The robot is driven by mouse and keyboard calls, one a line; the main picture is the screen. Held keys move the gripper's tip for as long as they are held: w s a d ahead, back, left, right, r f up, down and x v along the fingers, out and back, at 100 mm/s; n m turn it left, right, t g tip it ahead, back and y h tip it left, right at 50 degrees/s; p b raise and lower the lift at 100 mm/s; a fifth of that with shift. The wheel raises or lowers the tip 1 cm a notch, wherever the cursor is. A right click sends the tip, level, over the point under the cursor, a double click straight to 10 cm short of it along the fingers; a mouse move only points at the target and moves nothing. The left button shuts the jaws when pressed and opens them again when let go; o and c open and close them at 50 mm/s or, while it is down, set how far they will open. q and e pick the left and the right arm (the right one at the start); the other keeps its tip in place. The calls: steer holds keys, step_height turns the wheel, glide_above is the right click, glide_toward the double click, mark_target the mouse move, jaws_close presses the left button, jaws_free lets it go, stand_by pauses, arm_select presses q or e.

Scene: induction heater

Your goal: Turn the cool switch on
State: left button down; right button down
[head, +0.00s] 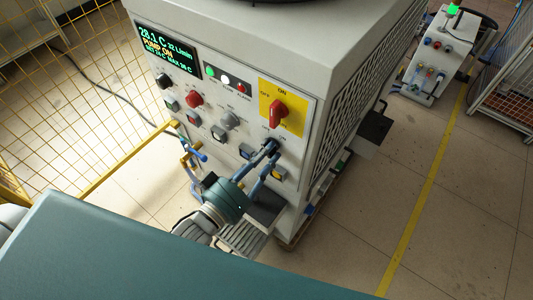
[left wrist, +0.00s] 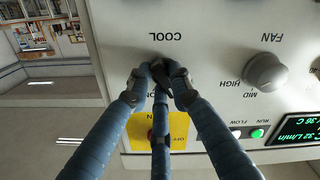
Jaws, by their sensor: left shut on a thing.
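The cool switch is a small black knob on the front panel of the white heater cabinet. In the left wrist view the black knob (left wrist: 172,70) sits under the upside-down word COOL. My left gripper (left wrist: 160,76) has its blue-grey fingers shut on the knob and hides much of it, so I cannot tell which way it points. In the head view my left gripper (head: 268,152) reaches up from below to the knob, at the lower right of the panel. My right gripper is not in view.
The grey fan knob (left wrist: 265,72) is beside the cool switch. A red main switch (head: 278,108) on a yellow plate is just above it in the head view. A lit display (head: 165,48) reads 28.1 C and PUMP ON. A yellow mesh fence (head: 75,75) stands at left.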

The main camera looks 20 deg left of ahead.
arm_select(q)
steer(key=shift+m, duration=0.3)
steer(key=shift+a+f+m+p, duration=0.15)
steer(key=shift+m+p, duration=0.75)
steer(key=shift+m, duration=0.85)
steer(key=shift+f+m+p, duration=0.1)
steer(key=shift+m+p, duration=0.75)
steer(key=shift+m, duration=0.9)
steer(key=c, duration=1.5)
jaws_free()
steer(key=shift+c, duration=0.2)
steer(key=v, duration=1.2)
